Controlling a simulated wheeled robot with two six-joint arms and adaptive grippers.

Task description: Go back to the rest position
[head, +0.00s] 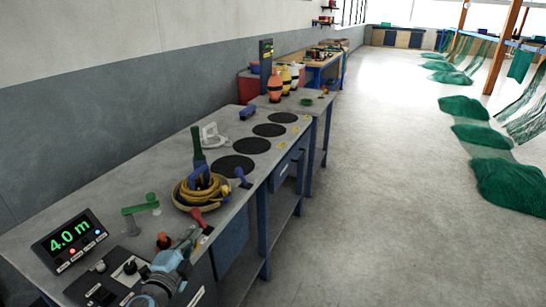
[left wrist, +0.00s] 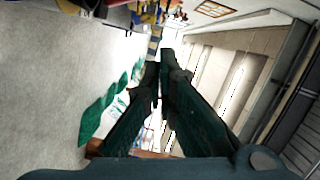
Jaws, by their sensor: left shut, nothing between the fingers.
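My left gripper (head: 188,240) shows at the bottom of the head view, over the near end of the grey workbench (head: 95,205). In the left wrist view its dark fingers (left wrist: 166,68) are together at the tips with nothing between them. They point out over the room, with the floor to one side. My right gripper is in neither view.
On the bench are a display reading 4.0 m (head: 70,240), a control box (head: 108,278), a bowl of yellow hose (head: 203,190) and dark round discs (head: 232,165). Orange and yellow floats (head: 275,85) stand farther back. Green net heaps (head: 510,185) lie right; the aisle floor is clear.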

